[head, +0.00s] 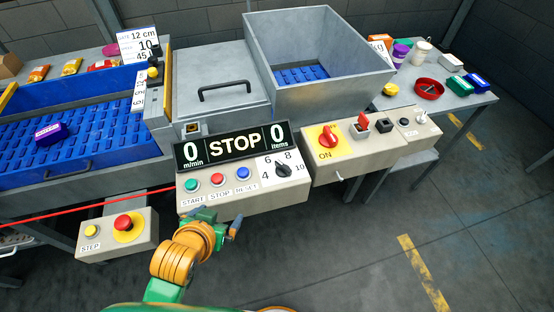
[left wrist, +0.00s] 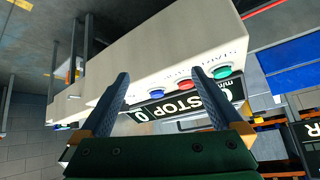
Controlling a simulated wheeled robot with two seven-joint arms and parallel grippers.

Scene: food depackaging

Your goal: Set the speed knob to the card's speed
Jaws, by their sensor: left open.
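The black speed knob (head: 283,168) sits on a white dial marked 4, 6, 8 and 10, at the right of the control box (head: 245,199). Its exact pointer setting is too small to tell. The card (head: 138,45) at the back reads "12 cm", a large 10 and 45; its small labels are hard to read. The display (head: 232,146) shows 0 m/min, STOP and 0 items. My left gripper (head: 221,221) is open and empty in front of the box, below and left of the knob. In the left wrist view, its spread fingers (left wrist: 162,82) face the box; the knob is not visible there.
Green (head: 190,184), red (head: 217,180) and blue (head: 243,173) buttons lie left of the knob. A box with a red rotary switch (head: 328,138) adjoins on the right. The emergency stop (head: 124,222) is at lower left. The floor in front is clear.

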